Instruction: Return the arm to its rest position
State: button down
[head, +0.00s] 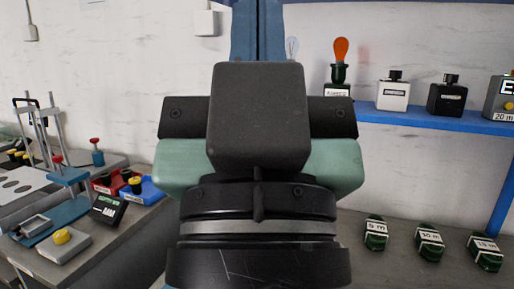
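My gripper (257,125) fills the middle of the head view, seen from its back. A dark grey block sits at its centre, with black side pieces and a pale green body behind. Below it are my black wrist rings with a light grey band. My fingertips cannot be made out, so I cannot tell whether they are open or shut or hold anything.
At left, a grey bench holds a press-like fixture (66,172), a red tray (108,184), a blue tray (152,191) and a yellow-button box (63,243). At right, a blue shelf (435,121) holds bottles and an orange bulb (341,50). Green labelled pieces (430,242) lie below it.

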notch_tip(320, 180, up, 16)
jog(key=p, duration=1.4)
